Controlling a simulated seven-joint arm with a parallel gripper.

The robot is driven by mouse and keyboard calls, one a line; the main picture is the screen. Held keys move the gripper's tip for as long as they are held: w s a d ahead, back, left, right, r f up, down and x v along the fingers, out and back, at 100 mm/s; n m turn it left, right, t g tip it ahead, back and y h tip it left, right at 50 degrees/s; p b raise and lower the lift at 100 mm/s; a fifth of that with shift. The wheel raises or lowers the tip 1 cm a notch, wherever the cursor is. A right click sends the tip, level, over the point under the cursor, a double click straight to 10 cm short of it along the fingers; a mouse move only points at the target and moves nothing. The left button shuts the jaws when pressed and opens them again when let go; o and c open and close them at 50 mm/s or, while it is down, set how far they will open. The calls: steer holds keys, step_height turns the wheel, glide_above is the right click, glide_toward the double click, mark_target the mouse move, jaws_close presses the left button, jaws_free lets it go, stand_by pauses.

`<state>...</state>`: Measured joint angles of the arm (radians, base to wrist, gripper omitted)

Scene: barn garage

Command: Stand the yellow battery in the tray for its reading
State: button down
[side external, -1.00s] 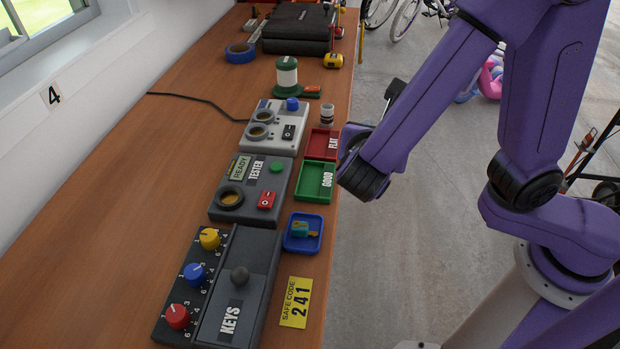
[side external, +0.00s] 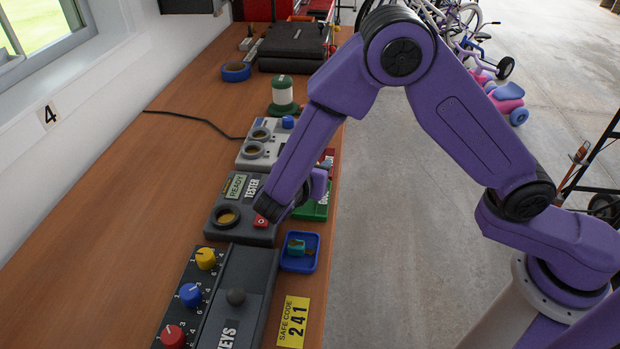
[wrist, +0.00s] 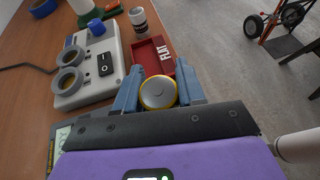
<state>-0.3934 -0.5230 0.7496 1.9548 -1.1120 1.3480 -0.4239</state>
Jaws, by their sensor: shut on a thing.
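In the wrist view my gripper (wrist: 158,78) is shut on the yellow battery (wrist: 158,92), which I see end-on as a pale round face with a yellow rim between the blue fingers. Its lower part is hidden. The red FLAT tray (wrist: 143,52) lies just beyond the fingers. In the side view my arm hides the gripper and battery, beside the tester. The green GOOD tray (side external: 322,208) is partly hidden behind my arm. The tester (side external: 250,236) has a READY screen (side external: 236,185), a round socket (side external: 228,217) and a red switch (side external: 261,222).
A grey unit (wrist: 85,86) with two round sockets and a black switch stands left of the red tray. A small white-and-black cylinder (wrist: 138,20) stands behind it. A blue tray (side external: 296,267) holds a teal-and-orange item. The KEYS box (side external: 250,290) is nearer the front.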

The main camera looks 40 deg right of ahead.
steer(key=shift+w+a+f, duration=0.1)
steer(key=shift+w+f, duration=0.2)
steer(key=shift+f, duration=0.1)
steer(key=shift+w+a+f, duration=0.1)
steer(key=shift+f, duration=1.55)
steer(key=shift+f, duration=0.1)
steer(key=c, duration=0.7)
jaws_free()
steer(key=v, duration=1.2)
steer(key=shift+r, duration=0.2)
